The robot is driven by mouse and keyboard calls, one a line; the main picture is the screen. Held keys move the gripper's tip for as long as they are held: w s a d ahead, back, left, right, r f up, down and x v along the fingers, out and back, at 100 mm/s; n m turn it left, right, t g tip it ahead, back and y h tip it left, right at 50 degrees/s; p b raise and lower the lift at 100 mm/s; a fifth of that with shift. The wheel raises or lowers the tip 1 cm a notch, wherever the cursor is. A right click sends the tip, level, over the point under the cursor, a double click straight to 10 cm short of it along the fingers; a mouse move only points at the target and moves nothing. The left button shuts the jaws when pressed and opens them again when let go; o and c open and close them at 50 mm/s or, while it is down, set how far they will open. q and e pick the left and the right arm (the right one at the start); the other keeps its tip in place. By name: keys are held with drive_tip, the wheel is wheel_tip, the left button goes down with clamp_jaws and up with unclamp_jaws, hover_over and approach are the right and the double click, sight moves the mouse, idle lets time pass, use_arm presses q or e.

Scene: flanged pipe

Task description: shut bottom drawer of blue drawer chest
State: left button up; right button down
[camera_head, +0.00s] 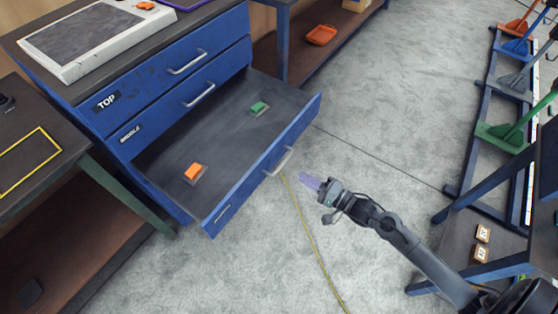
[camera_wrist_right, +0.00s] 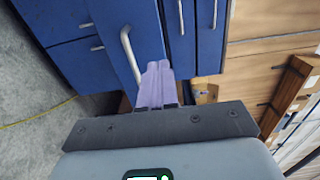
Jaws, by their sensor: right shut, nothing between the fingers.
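The blue drawer chest (camera_head: 160,86) stands at the upper left in the head view. Its top and middle drawers are shut. Its bottom drawer (camera_head: 270,165) is pulled far out and holds an orange block (camera_head: 193,171) and a green block (camera_head: 259,107). The bottom drawer's grey bar handle (camera_head: 280,161) faces my right gripper (camera_head: 312,182), which is shut and empty, a little in front of it and apart in the head view. In the right wrist view, the shut purple fingers (camera_wrist_right: 157,85) point towards blue drawer fronts and a grey handle (camera_wrist_right: 130,52). My left gripper is out of view.
A dark workbench (camera_head: 40,165) stands left of the chest. A yellow cable (camera_head: 303,225) lies on the grey floor in front of the drawer. At right stand a rack of coloured shovels (camera_head: 510,130) and a blue-legged table (camera_head: 480,185).

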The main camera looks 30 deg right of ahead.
sight(267, 156)
drive_tip(key=b+x, duration=0.4)
drive_tip(key=x, duration=0.7)
drive_tip(key=shift+w+f+b, duration=0.1)
drive_tip(key=shift+b, duration=0.2)
drive_tip(key=shift+w+a, duration=0.25)
drive_tip(key=shift+w, duration=0.25)
